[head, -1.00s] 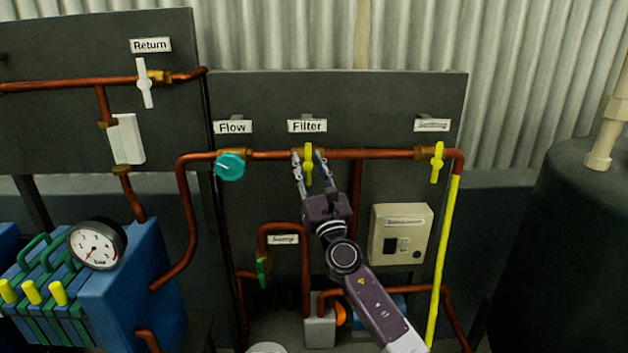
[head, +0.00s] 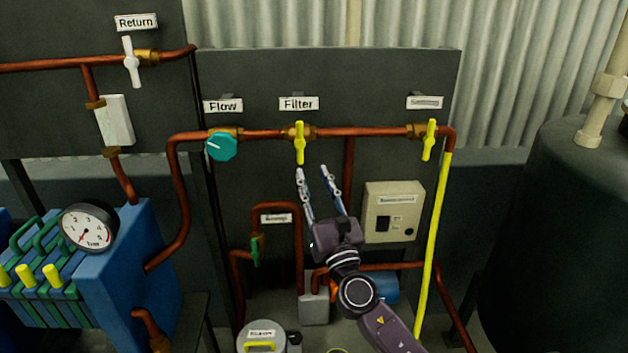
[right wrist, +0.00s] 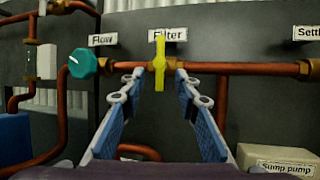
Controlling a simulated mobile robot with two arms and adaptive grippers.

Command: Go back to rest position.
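My right gripper (head: 318,172) is in the middle of the head view, in front of the dark panel. Its two fingers point up and are spread apart with nothing between them. The yellow Filter valve handle (head: 300,143) stands upright just above the fingertips, apart from them. In the right wrist view, the open fingers (right wrist: 153,95) show either side of the lower picture, with the yellow Filter handle (right wrist: 159,64) beyond them, standing upright on the copper pipe. My left gripper is not in view.
A teal Flow knob (head: 221,146) is left of the Filter valve, and another yellow handle (head: 430,139) is to the right. A beige switch box (head: 394,212) is right of my gripper. A pressure gauge (head: 89,227) and dark tank (head: 560,230) flank the panel.

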